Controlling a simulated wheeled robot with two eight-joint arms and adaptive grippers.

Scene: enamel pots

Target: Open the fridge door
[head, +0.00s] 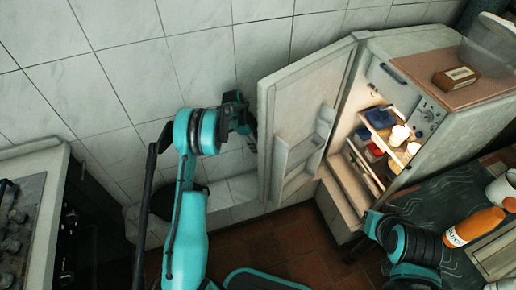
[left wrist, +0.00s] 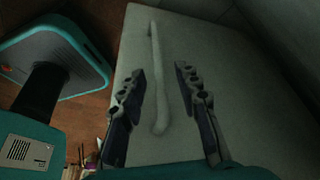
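The fridge (head: 440,75) stands at the right of the head view with its door (head: 300,125) swung wide open to the left. Its lit inside and shelves (head: 375,130) show. In the left wrist view the door's outer face (left wrist: 165,55) fills the middle, with a long pale handle (left wrist: 157,80) on it. My left gripper (head: 245,112) is at the door's outer side, beside its left edge. In the left wrist view its two fingers (left wrist: 162,85) are apart, with the handle seen between them; I cannot tell if they touch it.
A small box (head: 456,77) and a clear container (head: 488,48) sit on the fridge top. An orange bottle (head: 473,228) and a white mug (head: 503,190) are on the dark counter at right. A stove (head: 28,215) stands at left. Tiled floor (head: 300,248) is open below the door.

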